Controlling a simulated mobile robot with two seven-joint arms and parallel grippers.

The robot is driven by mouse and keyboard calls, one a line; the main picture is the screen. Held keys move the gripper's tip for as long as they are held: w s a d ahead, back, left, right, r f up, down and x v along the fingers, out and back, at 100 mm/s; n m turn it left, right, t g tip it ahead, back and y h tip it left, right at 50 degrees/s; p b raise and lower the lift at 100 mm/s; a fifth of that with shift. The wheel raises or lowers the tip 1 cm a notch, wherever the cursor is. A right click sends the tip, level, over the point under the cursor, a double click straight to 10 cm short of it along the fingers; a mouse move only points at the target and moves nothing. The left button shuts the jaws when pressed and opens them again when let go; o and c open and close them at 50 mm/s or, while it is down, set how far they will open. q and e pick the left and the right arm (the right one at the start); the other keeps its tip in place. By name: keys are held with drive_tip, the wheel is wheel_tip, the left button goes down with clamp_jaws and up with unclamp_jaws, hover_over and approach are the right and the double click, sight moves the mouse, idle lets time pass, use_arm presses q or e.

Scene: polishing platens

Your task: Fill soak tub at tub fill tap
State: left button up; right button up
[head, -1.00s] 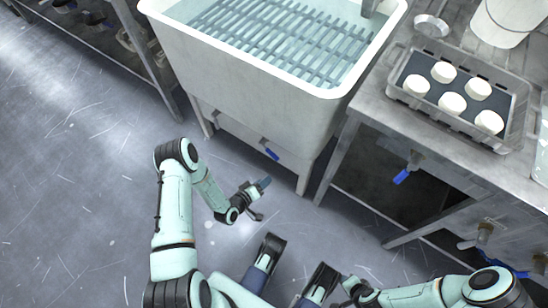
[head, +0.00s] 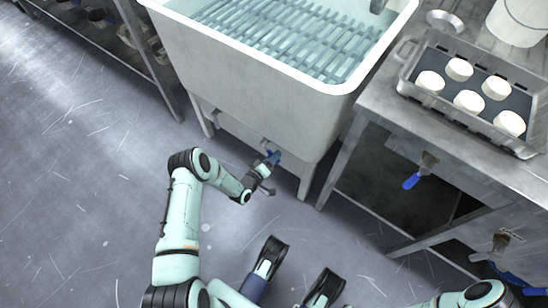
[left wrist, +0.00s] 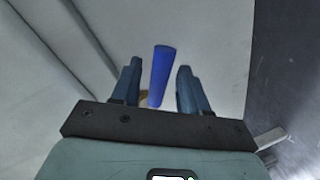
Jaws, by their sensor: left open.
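The soak tub (head: 240,75) is a large pale tub on legs, with a blue-grey slatted rack (head: 290,35) inside a bluish interior; I cannot tell the water level. A grey spout (head: 378,5) shows at its far right rim. A small valve with a blue handle (head: 275,156) sits low under the tub's front. My left gripper (head: 269,164) is at this handle. In the left wrist view the blue handle (left wrist: 161,77) stands between the two open fingers of my left gripper (left wrist: 160,85), with gaps at both sides.
A steel bench stands right of the tub, with a grey tray (head: 440,98) of several white discs, a round metal lid (head: 444,21) and a white bucket (head: 516,20). Another blue-handled valve (head: 412,181) hangs under the bench. A shelf rack (head: 150,75) stands left. The floor in front is clear.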

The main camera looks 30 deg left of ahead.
use_arm(q)
drive_tip(key=shift+w+f, duration=0.1)
drive_tip(key=shift+w, duration=0.45)
use_arm(e)
drive_tip(key=shift+s+f, duration=0.15)
drive_tip(key=shift+s, duration=0.25)
use_arm(q)
clamp_jaws()
use_arm(e)
drive_tip(key=shift+w, duration=0.1)
